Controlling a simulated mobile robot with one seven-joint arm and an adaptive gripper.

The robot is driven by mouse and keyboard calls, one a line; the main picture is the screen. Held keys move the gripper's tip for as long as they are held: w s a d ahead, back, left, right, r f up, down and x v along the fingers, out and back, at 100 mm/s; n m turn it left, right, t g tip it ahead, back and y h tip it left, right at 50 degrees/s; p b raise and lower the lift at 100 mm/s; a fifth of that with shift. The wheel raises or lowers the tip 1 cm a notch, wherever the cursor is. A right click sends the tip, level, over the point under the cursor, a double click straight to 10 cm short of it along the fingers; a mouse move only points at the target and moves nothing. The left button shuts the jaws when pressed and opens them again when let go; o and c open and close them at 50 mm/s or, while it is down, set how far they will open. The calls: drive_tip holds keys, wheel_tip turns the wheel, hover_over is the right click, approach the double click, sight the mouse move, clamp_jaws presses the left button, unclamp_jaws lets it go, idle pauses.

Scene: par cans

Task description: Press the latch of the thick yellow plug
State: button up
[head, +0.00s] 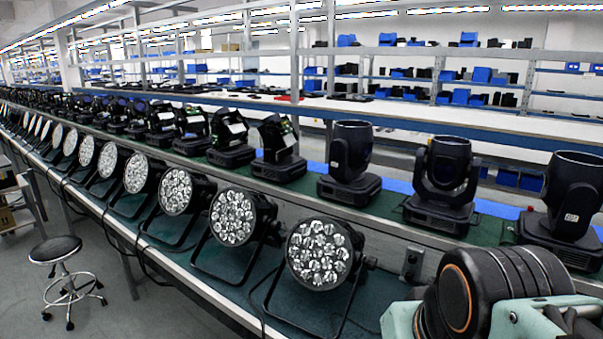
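I cannot make out a thick yellow plug or its latch in the head view. Part of my arm, black with an orange ring and pale green pieces, fills the lower right corner. My gripper and its fingertips are not in view. The arm hides the bench behind it there.
A row of par cans (320,252) on tilted stands lines the green bench, with black cables hanging at its front edge. Moving-head lights (447,180) stand on the raised ledge behind. A round stool (56,250) stands on open floor at left.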

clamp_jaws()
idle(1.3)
